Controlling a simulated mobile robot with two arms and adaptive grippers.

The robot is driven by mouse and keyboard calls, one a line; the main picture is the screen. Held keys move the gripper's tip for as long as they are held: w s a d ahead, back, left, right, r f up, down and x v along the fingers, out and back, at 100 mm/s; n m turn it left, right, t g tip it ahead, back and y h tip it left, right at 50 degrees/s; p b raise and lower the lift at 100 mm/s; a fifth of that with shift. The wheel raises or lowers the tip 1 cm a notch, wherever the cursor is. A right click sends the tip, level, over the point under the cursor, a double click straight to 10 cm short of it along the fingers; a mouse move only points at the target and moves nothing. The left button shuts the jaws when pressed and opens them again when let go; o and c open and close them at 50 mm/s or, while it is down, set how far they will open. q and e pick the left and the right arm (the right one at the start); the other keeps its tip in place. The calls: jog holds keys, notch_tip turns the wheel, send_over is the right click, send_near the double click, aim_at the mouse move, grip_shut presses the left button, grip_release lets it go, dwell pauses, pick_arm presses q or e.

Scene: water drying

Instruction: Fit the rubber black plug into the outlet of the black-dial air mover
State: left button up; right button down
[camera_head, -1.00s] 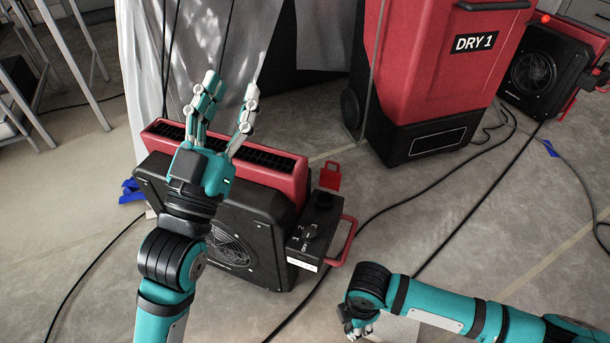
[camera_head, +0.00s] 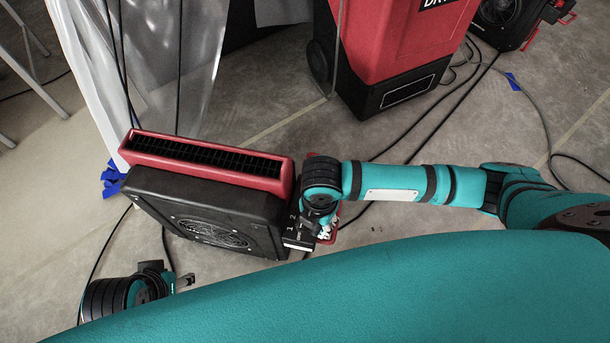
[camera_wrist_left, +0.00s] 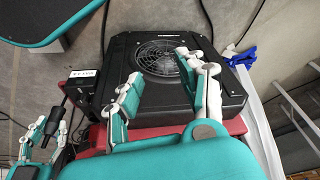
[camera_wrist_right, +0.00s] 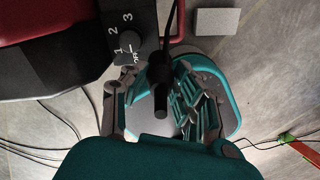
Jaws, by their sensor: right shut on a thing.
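The air mover (camera_head: 222,200) is black with a red top and stands on the floor. Its control box shows a black dial (camera_wrist_right: 130,43) with numbers in the right wrist view. My right gripper (camera_head: 318,222) is at this box, shut on the black plug (camera_wrist_right: 160,85), whose cord rises from its far end. The plug also shows in the left wrist view (camera_wrist_left: 68,92). The outlet is hidden, so I cannot tell whether the plug touches it. My left gripper (camera_wrist_left: 165,90) has spread fingers and appears empty before the fan face.
A red cabinet (camera_head: 395,50) stands behind, with another fan (camera_head: 500,12) at the top right. Dark cables (camera_head: 430,120) run over the floor. A plastic sheet (camera_head: 165,70) hangs behind the air mover. My teal body covers the lower right.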

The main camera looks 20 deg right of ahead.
jog(key=w+b, duration=0.1)
jog(key=w, duration=0.3)
jog(key=w+d+f+b, duration=0.1)
jog(key=w, duration=0.4)
jog(key=w+d+b, duration=0.1)
jog(key=w, duration=0.3)
jog(key=shift+w+d+f+b, duration=0.2)
jog(key=shift+w+f+b, duration=0.05)
jog(key=shift+w+b, duration=0.05)
jog(key=shift+w, duration=0.1)
notch_tip(320, 180, down, 3)
jog(key=shift+f+b, duration=0.2)
jog(key=shift+b, duration=0.65)
pick_arm(q)
jog(key=w+d+r+t+h, duration=0.1)
jog(key=w+d+r+t, duration=0.2)
jog(key=w+r+t, duration=0.2)
jog(key=w+d+r+t+h, duration=0.2)
jog(key=w+r+t, duration=0.3)
jog(key=w, duration=0.5)
jog(key=shift+w+d+r+m+t, duration=0.15)
jog(key=shift+w+d+m+t, duration=0.25)
jog(key=shift+t, duration=0.4)
pick_arm(e)
jog(key=shift+f, duration=0.1)
